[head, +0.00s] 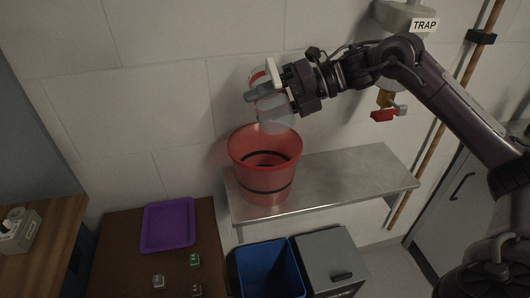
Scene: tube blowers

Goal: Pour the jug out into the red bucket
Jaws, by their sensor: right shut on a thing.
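The red bucket (265,190) stands upright on the left end of a metal shelf (345,175), with dark bands around it and an open top. My right gripper (272,88) is above the bucket and shut on the jug (276,118). The jug is clear and pale with some red showing near its upper left, and it is partly hidden by the gripper's fingers. It is over the bucket's back rim area; I cannot tell its exact tilt or whether anything flows from it. My left gripper is not in view.
A purple tray (168,226) and several small items lie on a brown table at lower left. A blue bin (267,272) and a grey box (330,262) stand below the shelf. A red-handled valve (384,115) hangs under the trap (405,17). The shelf's right part is clear.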

